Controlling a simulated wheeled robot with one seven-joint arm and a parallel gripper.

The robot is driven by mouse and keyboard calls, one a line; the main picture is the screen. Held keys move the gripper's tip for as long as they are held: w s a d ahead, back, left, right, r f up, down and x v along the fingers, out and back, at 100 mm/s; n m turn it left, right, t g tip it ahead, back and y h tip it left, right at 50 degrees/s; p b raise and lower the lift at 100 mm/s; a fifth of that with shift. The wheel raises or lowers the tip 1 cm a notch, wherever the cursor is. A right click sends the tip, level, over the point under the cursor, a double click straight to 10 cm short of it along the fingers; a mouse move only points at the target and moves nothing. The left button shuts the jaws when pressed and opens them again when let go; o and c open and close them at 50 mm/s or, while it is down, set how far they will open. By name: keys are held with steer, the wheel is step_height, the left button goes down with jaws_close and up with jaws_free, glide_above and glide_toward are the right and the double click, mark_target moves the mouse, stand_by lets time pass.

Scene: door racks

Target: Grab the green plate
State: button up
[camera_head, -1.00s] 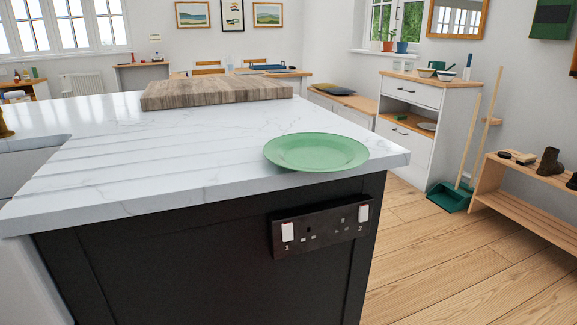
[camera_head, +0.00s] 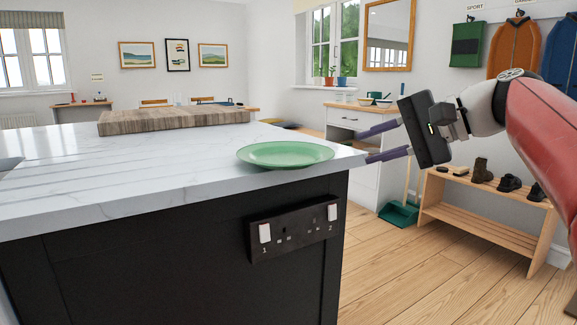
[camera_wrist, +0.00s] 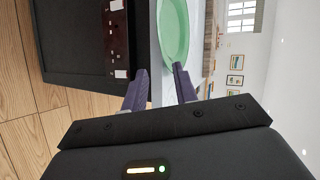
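The green plate (camera_head: 286,154) lies flat near the front right corner of the white marble worktop (camera_head: 130,172). My gripper (camera_head: 362,145) has come in from the right, with its two purple-grey fingers spread apart and pointing left at the plate. It is open and empty, just beyond the worktop's right corner, with a small gap to the plate. In the wrist view the plate (camera_wrist: 174,30) is ahead of the open fingers (camera_wrist: 160,83), and the worktop edge (camera_wrist: 156,60) lies between them.
A wooden board (camera_head: 175,121) lies further back on the worktop. A dark socket panel (camera_head: 293,228) is on the black side below the plate. A shoe bench (camera_head: 488,213) and a green dustpan (camera_head: 399,213) stand at right, with open wooden floor in front.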

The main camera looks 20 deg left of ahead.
mark_target(330, 158)
steer(key=x, duration=0.7)
steer(key=shift+s+a+b, duration=0.2)
steer(key=shift+a+b, duration=0.15)
steer(key=shift+b, duration=0.1)
steer(key=shift+f, duration=0.1)
steer(key=shift+c, duration=0.4)
jaws_close()
